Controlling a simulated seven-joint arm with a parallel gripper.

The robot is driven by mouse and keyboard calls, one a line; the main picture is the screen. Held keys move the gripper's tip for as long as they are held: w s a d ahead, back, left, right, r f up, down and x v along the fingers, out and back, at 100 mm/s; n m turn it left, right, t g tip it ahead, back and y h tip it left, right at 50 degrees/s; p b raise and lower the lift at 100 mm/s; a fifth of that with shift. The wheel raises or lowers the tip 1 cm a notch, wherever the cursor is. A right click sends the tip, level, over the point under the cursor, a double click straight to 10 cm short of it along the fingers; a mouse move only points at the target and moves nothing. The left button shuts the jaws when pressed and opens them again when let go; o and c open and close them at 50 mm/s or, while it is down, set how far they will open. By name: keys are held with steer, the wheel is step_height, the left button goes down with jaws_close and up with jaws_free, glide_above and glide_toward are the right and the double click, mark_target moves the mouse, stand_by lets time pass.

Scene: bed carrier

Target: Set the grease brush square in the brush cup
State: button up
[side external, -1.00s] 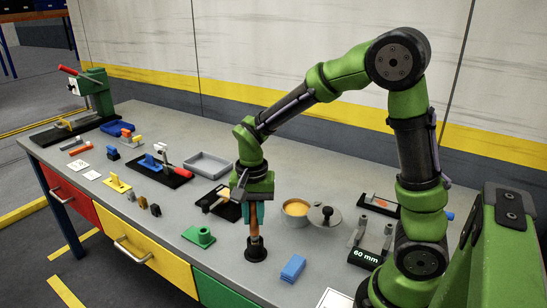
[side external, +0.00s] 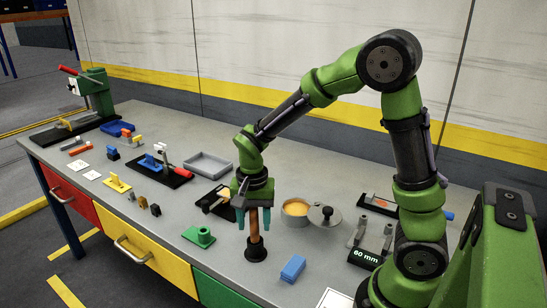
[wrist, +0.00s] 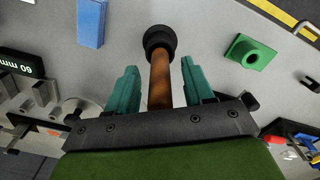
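The grease brush (side external: 254,226) has an orange-brown handle and stands about upright in the black brush cup (side external: 256,254). In the wrist view the brush handle (wrist: 160,85) runs up into the dark round cup (wrist: 160,36). The brush's lower end is hidden inside the cup. My gripper (side external: 253,232) is open, with its teal fingers on either side of the handle. In the wrist view a gap shows between the handle and each finger of my gripper (wrist: 159,66). The handle's top is hidden under the gripper.
A blue block (side external: 292,268) lies right of the cup, and a green holed part (side external: 199,236) lies to its left. A pot with yellowish contents (side external: 296,214) and its lid (side external: 324,216) stand behind right. A fixture marked 60 mm (side external: 367,258) is farther right.

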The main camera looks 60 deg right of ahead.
step_height(320, 180, up, 17)
stand_by(0.7)
steer(key=s+a+f+n+t+y, duration=0.1)
steer(key=s+a+n+t+y, duration=0.1)
steer(key=s+n+t, duration=0.5)
steer(key=s+a+n, duration=0.1)
steer(key=s, duration=0.3)
steer(key=shift+s+f, duration=0.15)
steer(key=shift+s, duration=0.05)
steer(key=shift+a, duration=0.1)
stand_by(0.3)
